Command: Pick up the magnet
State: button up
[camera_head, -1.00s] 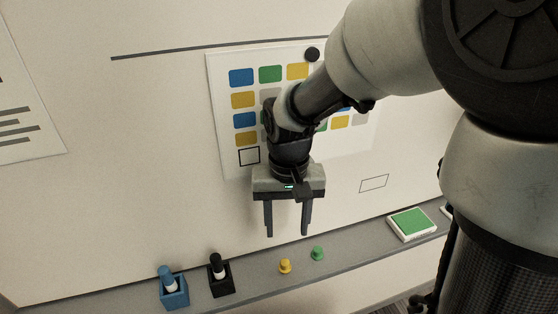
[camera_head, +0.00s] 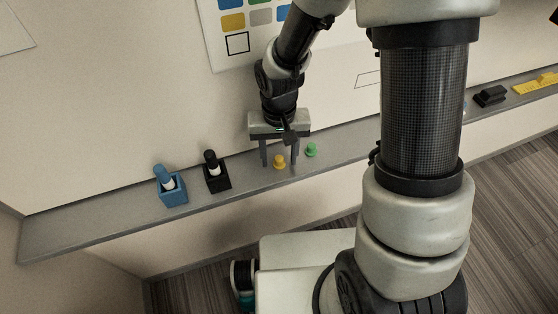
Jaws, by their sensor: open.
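Two small knob-shaped pieces that look like magnets stand on the grey ledge (camera_head: 110,216): a yellow one (camera_head: 279,162) and a green one (camera_head: 311,150) just to its right. My gripper (camera_head: 280,157) points down at the ledge with its two fingers apart. In the picture the yellow magnet shows between the fingertips, and the green one is just outside the right finger. I cannot tell whether the fingers are level with the yellow magnet or touch it.
A blue holder (camera_head: 173,191) and a black holder (camera_head: 217,178), each with a marker-like item, stand on the ledge left of my gripper. A black block (camera_head: 490,96) and a yellow strip (camera_head: 537,84) lie far right. A sheet with coloured squares (camera_head: 222,53) hangs above.

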jog(key=shift+f, duration=0.3)
jog(key=c, duration=1.1)
jog(key=shift+r, duration=0.1)
